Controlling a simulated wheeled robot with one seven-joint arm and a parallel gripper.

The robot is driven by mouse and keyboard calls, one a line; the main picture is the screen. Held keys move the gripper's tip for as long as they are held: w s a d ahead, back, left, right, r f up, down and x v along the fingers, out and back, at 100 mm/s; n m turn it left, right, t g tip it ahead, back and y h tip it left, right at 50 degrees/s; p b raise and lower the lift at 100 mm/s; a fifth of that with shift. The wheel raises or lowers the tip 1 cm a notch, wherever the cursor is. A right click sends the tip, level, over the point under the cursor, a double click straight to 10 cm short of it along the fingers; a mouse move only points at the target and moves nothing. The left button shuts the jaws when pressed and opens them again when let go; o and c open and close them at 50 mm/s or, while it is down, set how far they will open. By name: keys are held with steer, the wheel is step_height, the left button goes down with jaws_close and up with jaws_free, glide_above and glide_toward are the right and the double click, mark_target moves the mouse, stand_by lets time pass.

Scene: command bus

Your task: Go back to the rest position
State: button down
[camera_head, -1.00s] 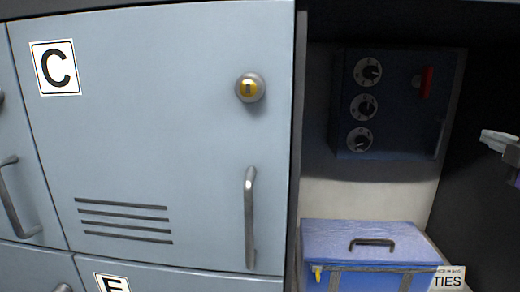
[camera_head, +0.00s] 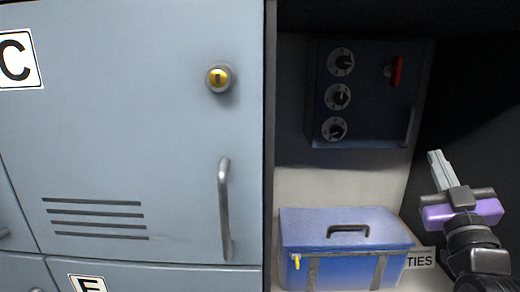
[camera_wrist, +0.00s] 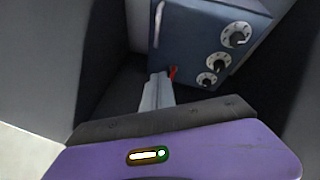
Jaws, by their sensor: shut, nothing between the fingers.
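My gripper (camera_head: 434,156) is at the right of the head view, on my dark arm with a purple wrist part. Its pale grey fingers are together and hold nothing. It is to the right of the blue control box and above the blue case, apart from both as far as I can tell. In the wrist view the closed fingers (camera_wrist: 156,92) point towards the control box (camera_wrist: 220,35), with its dials and red switch handle (camera_wrist: 173,71) behind them.
A grey locker door (camera_head: 130,130) marked C, with a lock (camera_head: 219,78) and handle (camera_head: 225,210), fills the left. The blue control box (camera_head: 365,95) hangs in the dark recess. A blue lidded case (camera_head: 340,240) stands below it, beside a sign (camera_head: 422,258) reading "TIES".

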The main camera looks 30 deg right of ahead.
steer(key=s+a+f+m+y, duration=0.25)
steer(key=a+f+y, duration=0.25)
steer(key=a+f, duration=1.35)
steer(key=s+a+f+n+g+y, duration=0.1)
steer(key=s+a+f+n+y, duration=0.2)
steer(key=s+a+f+y, duration=0.2)
steer(key=s+a+f+n+g+y, duration=0.2)
steer(key=s+a+f+y, duration=0.3)
steer(key=s+a+f, duration=0.3)
steer(key=s+a+n, duration=0.1)
steer(key=s+a, duration=0.2)
steer(key=s, duration=0.2)
steer(key=shift+a+f, duration=0.3)
steer(key=shift+n, duration=0.25)
